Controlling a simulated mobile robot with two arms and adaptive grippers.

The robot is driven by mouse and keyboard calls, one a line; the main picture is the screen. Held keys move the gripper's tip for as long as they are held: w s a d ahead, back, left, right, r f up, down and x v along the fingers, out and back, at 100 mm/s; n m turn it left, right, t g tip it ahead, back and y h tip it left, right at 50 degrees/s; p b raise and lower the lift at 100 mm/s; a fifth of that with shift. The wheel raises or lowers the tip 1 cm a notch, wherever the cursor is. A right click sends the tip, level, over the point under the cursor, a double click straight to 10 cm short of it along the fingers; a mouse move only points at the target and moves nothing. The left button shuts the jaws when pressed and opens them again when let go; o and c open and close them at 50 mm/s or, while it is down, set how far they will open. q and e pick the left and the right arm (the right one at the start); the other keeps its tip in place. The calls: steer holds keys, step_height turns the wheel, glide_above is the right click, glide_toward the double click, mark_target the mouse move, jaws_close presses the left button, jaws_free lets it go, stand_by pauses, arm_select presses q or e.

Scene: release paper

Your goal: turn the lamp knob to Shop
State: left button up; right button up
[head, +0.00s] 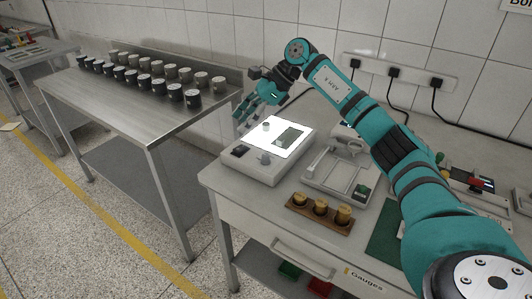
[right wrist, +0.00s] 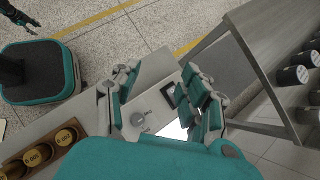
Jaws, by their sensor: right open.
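The lamp unit, a pale box (head: 283,169), stands at the left end of the bench with a brightly lit top panel (head: 284,149). A grey knob (head: 264,158) sits on its front part, to the right of a black switch (head: 239,151). My right gripper (head: 247,113) is open and empty above the box's back left corner, apart from the knob. In the right wrist view the knob (right wrist: 138,119) and black switch (right wrist: 169,94) show between the spread fingers (right wrist: 162,96). The knob's markings are too small to read. Part of my left gripper (right wrist: 22,20) shows small at the top left; its jaw state is unclear.
A scale-like device (head: 335,174) stands right of the lamp box. A wooden block with brass weights (head: 320,211) lies in front of it. A metal table with several dark cups (head: 145,80) stands to the left, across a gap. Cables hang from wall sockets (head: 393,72) behind.

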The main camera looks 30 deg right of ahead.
steer(key=s+d+r+g+h, duration=0.1)
steer(key=s+d+r+h, duration=0.1)
steer(key=d, duration=0.4)
steer(key=s+d+r+g+h, duration=0.1)
steer(key=s+d+r, duration=0.15)
steer(key=d, duration=0.25)
steer(key=p, duration=0.1)
glide_toward(267, 155)
steer(key=x, duration=0.9)
steer(key=shift+a, duration=0.1)
jaws_close()
